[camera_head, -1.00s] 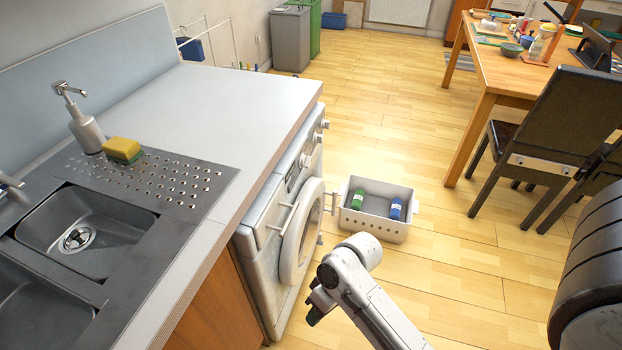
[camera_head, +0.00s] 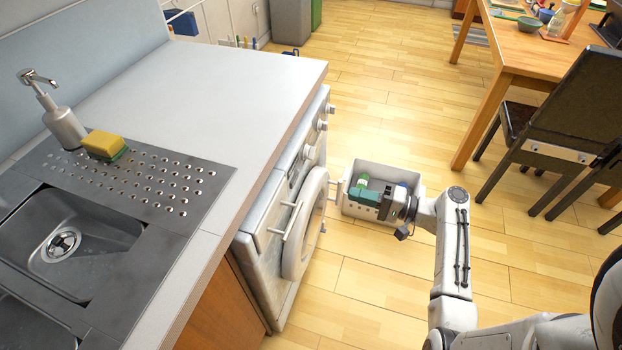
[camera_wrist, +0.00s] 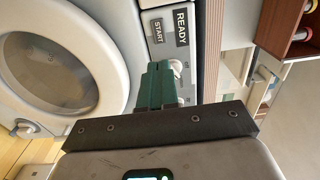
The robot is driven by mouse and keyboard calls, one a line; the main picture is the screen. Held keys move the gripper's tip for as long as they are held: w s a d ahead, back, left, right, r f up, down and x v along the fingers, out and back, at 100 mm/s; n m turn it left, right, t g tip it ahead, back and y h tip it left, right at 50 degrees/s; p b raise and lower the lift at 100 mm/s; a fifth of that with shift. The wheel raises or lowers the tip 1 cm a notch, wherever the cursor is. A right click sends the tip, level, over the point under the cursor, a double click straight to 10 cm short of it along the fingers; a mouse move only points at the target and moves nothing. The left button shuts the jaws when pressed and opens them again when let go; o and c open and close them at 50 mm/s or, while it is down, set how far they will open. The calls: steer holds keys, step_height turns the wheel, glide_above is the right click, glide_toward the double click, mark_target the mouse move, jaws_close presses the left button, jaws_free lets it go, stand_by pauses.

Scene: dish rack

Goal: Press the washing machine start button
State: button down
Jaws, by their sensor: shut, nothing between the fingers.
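The white washing machine (camera_head: 268,240) stands under the worktop with its round door (camera_head: 305,225) facing right; it also shows in the wrist view (camera_wrist: 110,18). The wrist view shows a START label (camera_wrist: 157,32) beside a READY label (camera_wrist: 181,28) on its panel. A pale round control is partly visible beside the fingers. I cannot make out the start button clearly; my fingers may hide it. My gripper (camera_head: 356,193) has green fingers, shut and empty, pointing left towards the machine front. In the wrist view the fingertips (camera_wrist: 159,66) appear below the START label; contact cannot be told.
A grey basket (camera_head: 360,212) with a green can (camera_head: 363,180) stands on the floor behind my gripper. The worktop (camera_head: 215,75) edge overhangs the machine at left. A table (camera_head: 510,50) and chair (camera_head: 550,110) stand at right.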

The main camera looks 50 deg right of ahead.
mark_target(295, 180)
steer(key=shift+w, duration=0.1)
steer(key=p+x, duration=0.1)
steer(key=x, duration=1.1)
steer(key=shift+w+a+p, duration=0.25)
steer(key=shift+w+p, duration=0.1)
steer(key=shift+w+a+f, duration=0.1)
steer(key=shift+w+a, duration=0.1)
steer(key=shift+w, duration=0.3)
